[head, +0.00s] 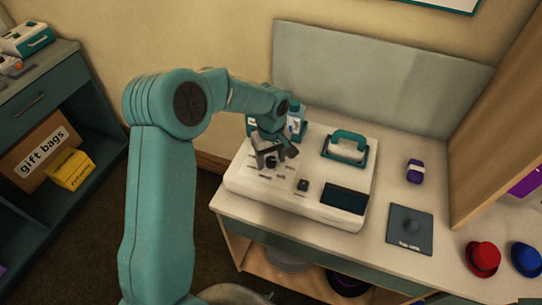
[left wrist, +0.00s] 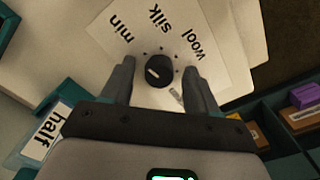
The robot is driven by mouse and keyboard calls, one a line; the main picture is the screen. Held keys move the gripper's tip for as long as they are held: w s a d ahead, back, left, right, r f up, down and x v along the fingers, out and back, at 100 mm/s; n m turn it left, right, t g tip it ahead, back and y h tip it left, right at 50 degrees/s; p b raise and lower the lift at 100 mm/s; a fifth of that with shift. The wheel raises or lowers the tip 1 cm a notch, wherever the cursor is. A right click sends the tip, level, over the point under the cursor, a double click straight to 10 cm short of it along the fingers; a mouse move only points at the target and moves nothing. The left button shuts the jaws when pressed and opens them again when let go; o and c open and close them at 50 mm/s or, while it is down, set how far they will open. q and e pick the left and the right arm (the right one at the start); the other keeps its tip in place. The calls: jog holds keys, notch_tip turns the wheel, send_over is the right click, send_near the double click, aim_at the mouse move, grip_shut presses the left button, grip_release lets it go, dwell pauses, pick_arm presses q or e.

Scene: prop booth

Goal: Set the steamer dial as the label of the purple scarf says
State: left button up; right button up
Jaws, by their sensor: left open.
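The white steamer (head: 316,210) stands on the counter with a teal-handled iron (head: 346,147) on top. Its black dial (head: 271,162) shows larger in the left wrist view (left wrist: 158,70), with "min", "silk" and "wool" printed around it. The pale mark on the dial sits at its lower left in that view; I cannot tell which setting it marks. My left gripper (left wrist: 159,68) is open, its fingers on either side of the dial; contact is unclear. A rolled purple cloth (head: 415,171) with a pale band, likely the scarf, lies to the right; its label is unreadable.
A small black knob (head: 303,185) and a dark panel (head: 345,198) are on the steamer. A bottle (head: 298,124) stands behind my gripper; a "half" label (left wrist: 45,133) shows at lower left in the wrist view. A grey plate (head: 409,226) and red hat (head: 483,258) are right.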

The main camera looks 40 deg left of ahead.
pick_arm(q)
jog(key=shift+a, duration=0.1)
jog(key=c, duration=1)
jog(key=shift+c, duration=0.2)
jog(key=shift+m, duration=0.3)
jog(key=m+b, duration=0.1)
jog(key=m, duration=0.2)
jog(key=m+b, duration=0.1)
jog(key=m, duration=0.4)
jog(key=shift+w, duration=0.1)
jog(key=m, duration=0.5)
jog(key=shift+m, duration=0.4)
jog(key=m, duration=0.5)
jog(key=shift+r, duration=0.1)
